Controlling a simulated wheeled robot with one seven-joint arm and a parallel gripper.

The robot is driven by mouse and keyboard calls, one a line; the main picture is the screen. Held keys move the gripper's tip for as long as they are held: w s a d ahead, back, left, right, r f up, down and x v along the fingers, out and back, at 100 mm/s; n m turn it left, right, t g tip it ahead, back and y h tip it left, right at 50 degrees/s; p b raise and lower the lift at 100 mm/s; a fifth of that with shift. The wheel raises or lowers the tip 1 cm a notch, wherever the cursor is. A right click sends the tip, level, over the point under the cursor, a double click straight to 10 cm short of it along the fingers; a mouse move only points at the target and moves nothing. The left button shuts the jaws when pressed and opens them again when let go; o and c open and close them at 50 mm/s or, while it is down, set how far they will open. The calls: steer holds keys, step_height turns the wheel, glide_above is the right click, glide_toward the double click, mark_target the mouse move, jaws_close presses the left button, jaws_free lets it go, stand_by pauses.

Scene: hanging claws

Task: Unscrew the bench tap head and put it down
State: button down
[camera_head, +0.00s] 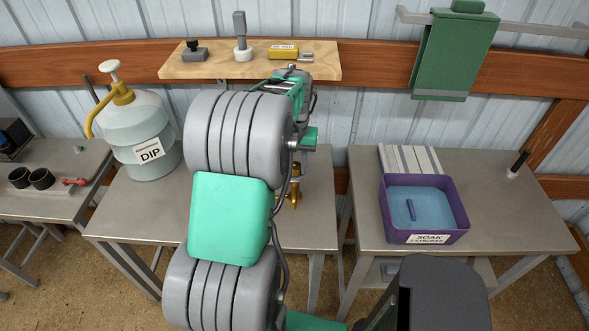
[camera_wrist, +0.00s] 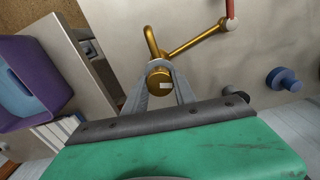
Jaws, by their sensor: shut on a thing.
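The bench tap is brass. In the wrist view its round head (camera_wrist: 158,83), with a pale mark on it, sits between the fingers of my gripper (camera_wrist: 156,76). My gripper is shut on this head. A curved brass spout (camera_wrist: 151,40) and a brass arm (camera_wrist: 193,40) ending in a red handle (camera_wrist: 231,10) show beyond the fingers. In the head view only a part of the brass tap (camera_head: 295,188) shows above the middle bench, beside my arm. My arm hides the rest and my gripper there. I cannot tell whether the head is loose from the tap body.
A purple SOAK tub (camera_head: 457,205) stands on the right bench (camera_head: 525,222). A DIP jug (camera_head: 145,120) stands on the middle bench's left. A wooden shelf (camera_head: 345,68) holds small items behind my arm. A blue round piece (camera_wrist: 284,79) shows in the wrist view. Bare bench lies right of the tub.

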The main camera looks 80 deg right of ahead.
mark_target(295, 166)
steer(key=shift+r+p, duration=0.4)
steer(key=shift+r, duration=0.15)
stand_by(0.6)
steer(key=shift+r+p, duration=0.4)
steer(key=shift+r, duration=0.3)
steer(key=shift+r+p, duration=1.4)
steer(key=shift+r, duration=0.6)
